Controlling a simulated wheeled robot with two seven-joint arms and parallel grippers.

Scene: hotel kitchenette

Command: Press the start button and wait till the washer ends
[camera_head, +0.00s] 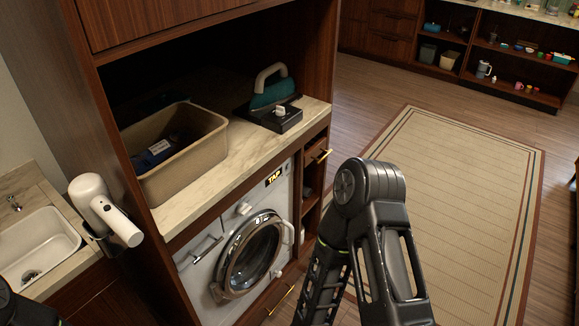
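The washer (196,278) is a white front-loader built in under the marble counter. Its round glass door (252,258) has a chrome ring and looks closed. A pale knob (243,208) sits on its upper front, and a small black panel with yellow "TAP" lettering (274,177) is at the upper right. I cannot make out which part is the start button or whether the washer is running. My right arm bends in front, right of the washer, but its gripper is not in view. Only a dark bit of my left arm shows at the lower left; its gripper is out of view.
On the counter (235,158) stand a beige bin (183,170) with dark contents and a teal iron (271,93) on a black base. A wall-mounted hair dryer (104,209) and sink (38,246) are left. A rug (455,190) lies on open floor right.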

